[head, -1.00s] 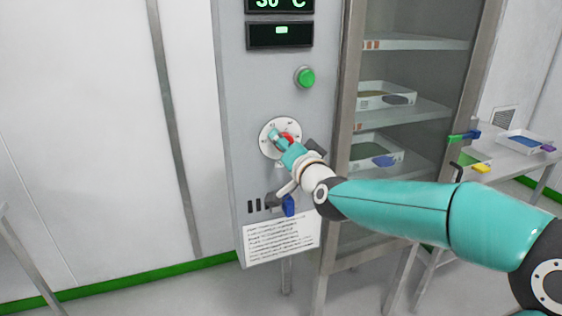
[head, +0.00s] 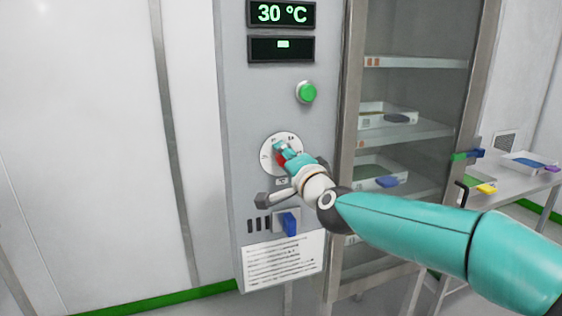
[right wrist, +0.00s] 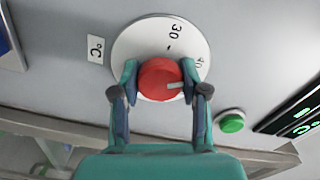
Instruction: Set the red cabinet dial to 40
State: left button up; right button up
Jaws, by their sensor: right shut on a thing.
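The red dial (head: 281,159) sits on a round white scale plate (head: 268,148) on the grey cabinet panel. It also shows in the right wrist view as a red knob (right wrist: 158,78) with a white pointer mark, which points right, near the partly covered 40. The 30 stands further up the plate. My right gripper (head: 284,153) is shut on the knob, with one finger on each side in the right wrist view (right wrist: 160,84). The upper display (head: 282,14) reads 30 °C. My left gripper is out of view.
A green button (head: 306,92) is above the dial. A blue switch (head: 289,223) and a text label (head: 283,262) are below it. A glass door (head: 420,90) with shelved trays is to the right, and a side table (head: 510,185) stands beyond it.

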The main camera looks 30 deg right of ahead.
jog(key=shift+d+r, duration=0.1)
jog(key=o, duration=1.1)
jog(key=shift+w, duration=0.1)
jog(key=shift+o, duration=0.2)
jog(key=v, duration=1.2)
jog(key=shift+f, duration=0.25)
